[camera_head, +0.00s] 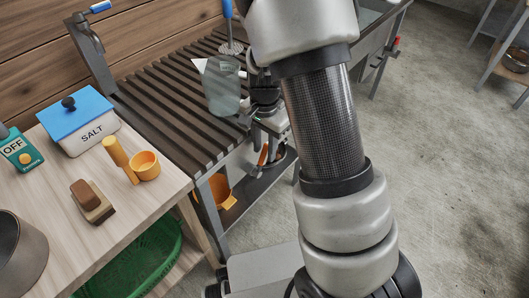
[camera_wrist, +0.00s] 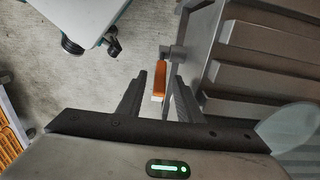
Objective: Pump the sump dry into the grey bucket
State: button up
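My gripper (camera_wrist: 159,82) is open in the wrist view, its two dark fingers apart. An orange handle (camera_wrist: 160,77) shows between the fingertips with gaps on both sides. It joins a grey metal fitting (camera_wrist: 173,52) at the edge of the slatted bench. The orange handle also shows in the head view (camera_head: 263,155), just below my gripper (camera_head: 259,138). I cannot make out the sump or any water.
The slatted bench (camera_head: 150,85) carries a translucent jug (camera_head: 224,88). A wooden counter (camera_head: 125,205) at left holds a blue-lidded salt box (camera_head: 80,128), an orange cup (camera_head: 146,166), a brush (camera_head: 92,202) and a grey pot (camera_head: 20,262). Concrete floor (camera_head: 445,150) at right is open.

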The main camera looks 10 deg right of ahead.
jog(key=shift+f, duration=0.45)
jog(key=shift+c, duration=0.2)
grip_shut()
jog(key=shift+w+d+f+g+y, duration=0.25)
jog(key=shift+d+g+y, duration=0.1)
jog(key=shift+d+y, duration=0.15)
jog(key=shift+w+d+f+g+y, duration=0.25)
jog(key=shift+d+g+y, duration=0.1)
jog(key=shift+y, duration=0.15)
jog(key=shift+w+d+f+g+y+p, duration=0.4)
jog(key=shift+g+y, duration=0.3)
jog(key=shift+y, duration=0.2)
